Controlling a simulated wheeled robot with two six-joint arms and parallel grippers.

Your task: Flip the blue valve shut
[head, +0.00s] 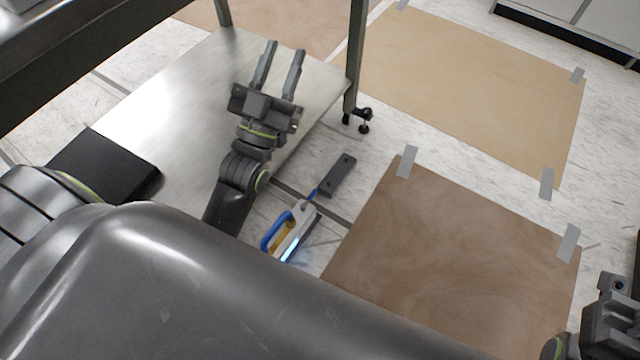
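A device with a blue looped handle (270,233), a yellow part and a bright blue-white glow lies at the lower middle, beside the metal shelf. A short blue piece joins it to a dark bar (338,176). I cannot tell whether any blue part there is the valve, or how a valve is set. My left gripper (282,58) is open and empty, its two fingers apart over the metal shelf, up and away from the blue handle. My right gripper (612,318) is partly in view at the lower right edge; its fingers cannot be made out.
A metal shelf (150,95) with upright legs (355,50) stands at the upper left. A small black clamp (361,118) is by the right leg. Brown (440,250) and tan (470,85) sheets are taped to the pale floor. A cabinet (590,25) stands at the upper right.

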